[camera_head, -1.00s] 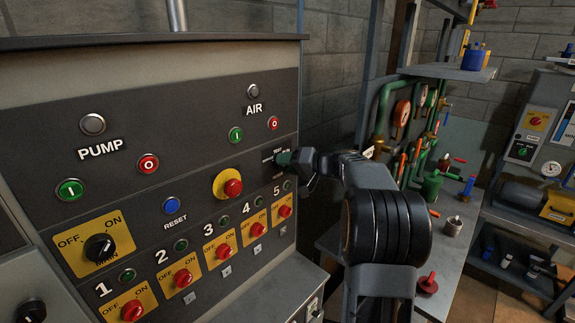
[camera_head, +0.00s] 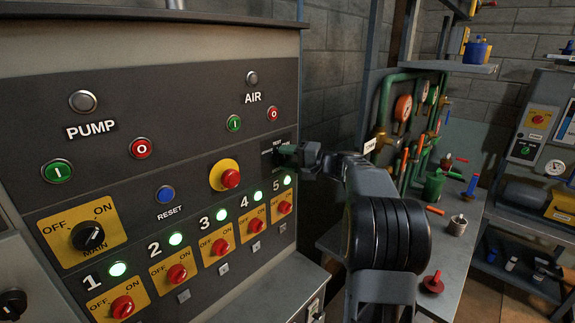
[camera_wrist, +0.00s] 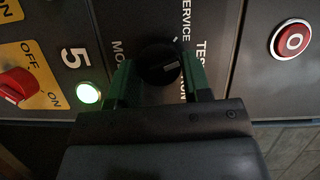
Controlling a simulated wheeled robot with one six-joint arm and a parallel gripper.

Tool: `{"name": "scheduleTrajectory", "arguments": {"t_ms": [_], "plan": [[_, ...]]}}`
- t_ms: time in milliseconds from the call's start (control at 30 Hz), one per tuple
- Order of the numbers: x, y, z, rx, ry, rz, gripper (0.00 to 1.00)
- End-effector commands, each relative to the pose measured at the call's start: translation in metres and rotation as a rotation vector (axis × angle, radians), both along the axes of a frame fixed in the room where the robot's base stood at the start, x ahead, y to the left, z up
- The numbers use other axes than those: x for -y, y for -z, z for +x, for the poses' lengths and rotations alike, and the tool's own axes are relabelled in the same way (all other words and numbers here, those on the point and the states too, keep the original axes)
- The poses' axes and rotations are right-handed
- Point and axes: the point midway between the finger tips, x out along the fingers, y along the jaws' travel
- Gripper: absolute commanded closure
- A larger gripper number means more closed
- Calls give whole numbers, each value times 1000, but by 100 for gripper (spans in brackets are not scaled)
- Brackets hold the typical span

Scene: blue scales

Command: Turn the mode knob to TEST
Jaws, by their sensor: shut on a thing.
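The black round mode knob (camera_wrist: 158,62) shows in the wrist view between the green fingers of my gripper (camera_wrist: 158,80). The fingers are shut on its sides. A pale mark on the knob sits on its right side in that view, facing the TEST label (camera_wrist: 203,52). The SERVICE label (camera_wrist: 187,20) is above in the picture; the label beside the lower right finger is partly covered. In the head view, my gripper (camera_head: 287,154) reaches the panel just below the TEST label (camera_head: 273,143) and mostly hides the knob.
A lit green lamp (camera_wrist: 88,93) and a red switch (camera_wrist: 14,86) lie left of the gripper in the wrist view. A yellow-ringed red button (camera_head: 230,178) and the AIR buttons (camera_head: 234,124) are close by on the panel. A workbench (camera_head: 462,246) stands at right.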

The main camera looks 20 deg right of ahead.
Motion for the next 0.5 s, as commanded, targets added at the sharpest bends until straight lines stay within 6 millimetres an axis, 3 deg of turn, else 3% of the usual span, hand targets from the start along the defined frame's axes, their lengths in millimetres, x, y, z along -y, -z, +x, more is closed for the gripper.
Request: {"name": "scheduleTrajectory", "arguments": {"t_ms": [500], "plan": [[0, 6, 0, -123, -1, 292, 79]]}}
